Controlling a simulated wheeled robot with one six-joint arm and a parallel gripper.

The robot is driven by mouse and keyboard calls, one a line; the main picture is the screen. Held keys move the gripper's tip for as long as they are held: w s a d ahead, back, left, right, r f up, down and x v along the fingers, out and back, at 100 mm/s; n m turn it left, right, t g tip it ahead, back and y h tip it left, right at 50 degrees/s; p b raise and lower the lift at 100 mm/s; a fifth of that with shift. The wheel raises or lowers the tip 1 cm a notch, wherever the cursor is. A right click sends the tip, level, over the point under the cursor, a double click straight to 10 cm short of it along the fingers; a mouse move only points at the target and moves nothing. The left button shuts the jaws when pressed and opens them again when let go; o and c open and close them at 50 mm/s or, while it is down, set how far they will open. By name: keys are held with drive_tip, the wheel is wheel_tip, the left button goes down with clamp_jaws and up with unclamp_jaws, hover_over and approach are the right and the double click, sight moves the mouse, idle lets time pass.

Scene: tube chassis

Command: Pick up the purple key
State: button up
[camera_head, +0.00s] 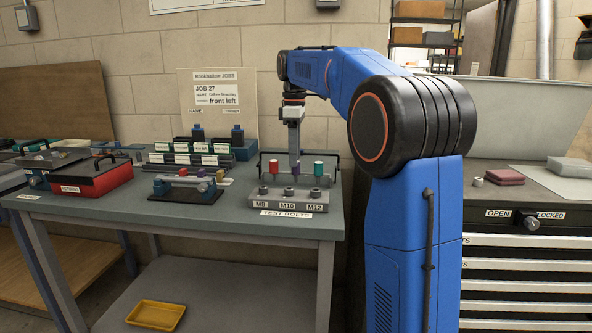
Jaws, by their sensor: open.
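A black stand (183,191) with small coloured pieces and a block of labelled slots (182,158) lie left of the rack. A red box (92,182) sits further left on the workbench (110,208). A drawer cabinet (525,262) stands at the right.

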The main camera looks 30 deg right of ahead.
sight(296, 172)
drive_tip(key=shift+d+f, duration=0.15)
drive_tip(key=shift+f, duration=1.55)
clamp_jaws()
